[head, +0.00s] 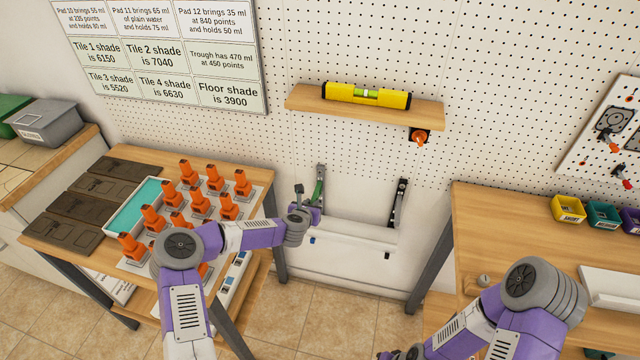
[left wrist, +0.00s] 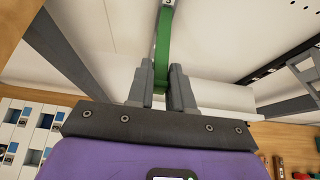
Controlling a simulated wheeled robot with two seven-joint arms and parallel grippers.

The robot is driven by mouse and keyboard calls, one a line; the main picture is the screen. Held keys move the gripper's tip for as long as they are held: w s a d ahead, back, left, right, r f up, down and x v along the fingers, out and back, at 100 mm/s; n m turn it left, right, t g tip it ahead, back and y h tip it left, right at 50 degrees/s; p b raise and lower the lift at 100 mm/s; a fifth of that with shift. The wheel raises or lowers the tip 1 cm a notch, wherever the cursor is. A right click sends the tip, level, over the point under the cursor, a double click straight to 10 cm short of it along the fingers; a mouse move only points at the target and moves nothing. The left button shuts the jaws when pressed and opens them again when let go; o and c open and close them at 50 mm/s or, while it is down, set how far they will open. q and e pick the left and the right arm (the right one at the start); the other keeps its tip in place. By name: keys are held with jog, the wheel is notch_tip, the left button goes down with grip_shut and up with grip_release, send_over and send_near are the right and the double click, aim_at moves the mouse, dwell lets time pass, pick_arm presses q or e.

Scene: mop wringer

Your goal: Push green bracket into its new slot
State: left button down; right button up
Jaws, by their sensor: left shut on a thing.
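The green bracket (head: 319,190) stands upright against the lower wall, left of a black bracket (head: 398,203). My left gripper (head: 310,208) is at its lower part. In the left wrist view, the green bracket (left wrist: 163,50) runs down between the two fingers of my left gripper (left wrist: 160,85), which is shut on it. The slots behind the bracket are too small or hidden to tell whether it is seated. My right gripper (head: 402,354) shows only in part at the bottom edge, so its jaws cannot be made out.
A white trough-like rail (head: 350,232) runs below the brackets. A wooden shelf (head: 300,98) with a yellow level (head: 340,93) is above. A left table holds several orange-handled pads (head: 188,170) and a teal tray (head: 135,205). A wooden bench (head: 490,220) stands right.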

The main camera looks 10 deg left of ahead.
pick_arm(q)
jog(key=shift+w, duration=0.1)
jog(key=c, duration=0.9)
grip_release()
jog(key=p+v, duration=0.1)
jog(key=v, duration=0.7)
jog(key=s+d+f+m+g+h, duration=0.45)
jog(key=s+d+f+m, duration=0.7)
jog(key=s+m, duration=0.45)
jog(key=s+a+f+m+g, duration=0.1)
jog(key=s+f+m+g, duration=0.1)
jog(key=s+m, duration=0.3)
jog(key=s+f+m+g, duration=0.2)
jog(key=s+m, duration=0.4)
jog(key=s, duration=0.1)
jog(key=s+a+f+m+g, duration=0.1)
jog(key=s+m+g, duration=0.2)
jog(key=s+m, duration=0.3)
jog(key=shift+s+a+f+y, duration=0.35)
jog(key=shift+f, duration=0.05)
